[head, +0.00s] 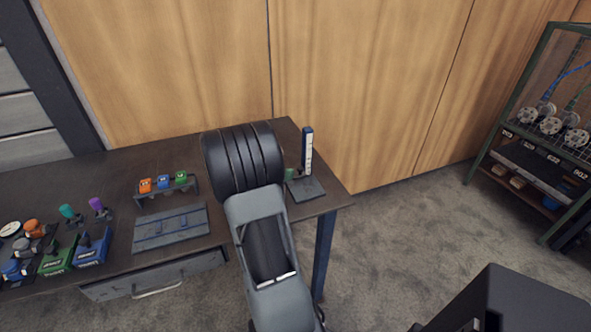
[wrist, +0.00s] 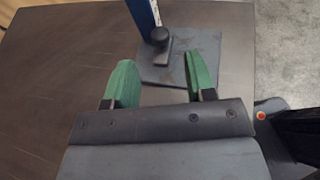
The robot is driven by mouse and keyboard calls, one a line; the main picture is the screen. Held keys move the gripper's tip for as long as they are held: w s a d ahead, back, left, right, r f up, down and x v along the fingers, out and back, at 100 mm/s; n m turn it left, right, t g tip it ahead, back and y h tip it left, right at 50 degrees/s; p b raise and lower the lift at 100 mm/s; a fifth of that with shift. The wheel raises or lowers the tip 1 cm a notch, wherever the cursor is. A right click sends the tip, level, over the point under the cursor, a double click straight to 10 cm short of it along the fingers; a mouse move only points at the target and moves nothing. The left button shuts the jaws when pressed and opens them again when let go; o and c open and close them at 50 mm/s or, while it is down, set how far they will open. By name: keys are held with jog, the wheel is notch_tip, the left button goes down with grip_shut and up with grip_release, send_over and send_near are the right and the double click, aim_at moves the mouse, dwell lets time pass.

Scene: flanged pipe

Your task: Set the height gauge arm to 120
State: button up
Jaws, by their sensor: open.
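The height gauge (head: 307,151) stands near the right end of the dark workbench, an upright blue post with a white scale on a flat grey base. In the wrist view its base plate (wrist: 188,62) and the lower part of its blue post (wrist: 143,18) show. A dark arm with a rounded knob (wrist: 159,38) sits at the post, low over the base. I cannot read the scale. My gripper (wrist: 158,82) has two green fingers, wide apart and empty, just short of the base and knob. In the head view my arm hides most of my gripper.
The workbench (head: 110,165) holds a rack of coloured blocks (head: 164,186), a grey plate (head: 170,230) and several coloured valve-like parts at the left. A drawer (head: 155,277) sits below. A green-framed shelf (head: 530,130) stands at the right. The floor between is clear.

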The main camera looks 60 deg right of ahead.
aim_at(299, 169)
jog(key=shift+x, duration=2.75)
jog(key=shift+c, duration=0.2)
grip_shut()
